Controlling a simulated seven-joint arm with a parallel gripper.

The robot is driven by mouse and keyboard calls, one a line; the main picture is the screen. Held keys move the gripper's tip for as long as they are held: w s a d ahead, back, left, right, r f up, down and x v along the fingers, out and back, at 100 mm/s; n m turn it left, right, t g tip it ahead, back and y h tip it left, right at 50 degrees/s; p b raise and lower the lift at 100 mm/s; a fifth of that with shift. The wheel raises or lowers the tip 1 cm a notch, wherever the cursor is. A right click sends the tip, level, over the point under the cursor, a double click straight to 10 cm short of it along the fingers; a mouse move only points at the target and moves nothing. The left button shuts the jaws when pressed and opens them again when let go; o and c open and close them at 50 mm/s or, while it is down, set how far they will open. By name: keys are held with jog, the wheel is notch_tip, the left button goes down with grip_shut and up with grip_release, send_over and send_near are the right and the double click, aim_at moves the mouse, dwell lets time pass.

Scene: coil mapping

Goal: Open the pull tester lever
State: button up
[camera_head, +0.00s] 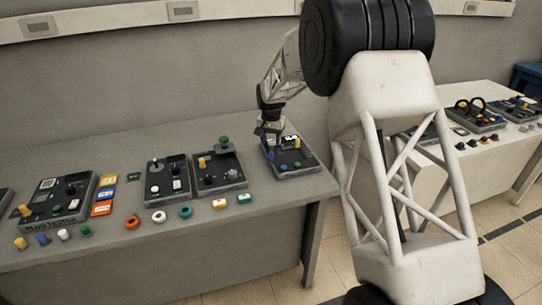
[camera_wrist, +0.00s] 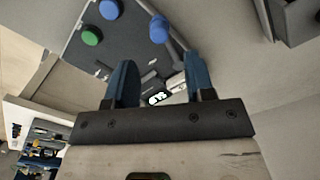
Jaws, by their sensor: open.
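My gripper (camera_head: 268,138) is far to the right, low over the back left of another panel (camera_head: 291,166). In the wrist view my gripper (camera_wrist: 160,75) has its two blue fingers apart. A small white piece with dark marks (camera_wrist: 157,98) shows between them; contact is unclear. Blue (camera_wrist: 159,29) and green (camera_wrist: 91,36) knobs lie beyond the fingers.
Two more dark panels (camera_head: 167,181) (camera_head: 219,174) stand mid-bench. Coloured rings (camera_head: 132,222) and small blocks line the front; a stack of coloured cards (camera_head: 104,195) sits beside the lettered panel. A second table (camera_head: 480,155) is at right. The wall (camera_head: 130,75) closes the back.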

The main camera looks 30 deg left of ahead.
aim_at(271, 153)
jog(key=shift+f, duration=0.1)
dwell(0.3)
jog(key=shift+f, duration=3.75)
grip_shut()
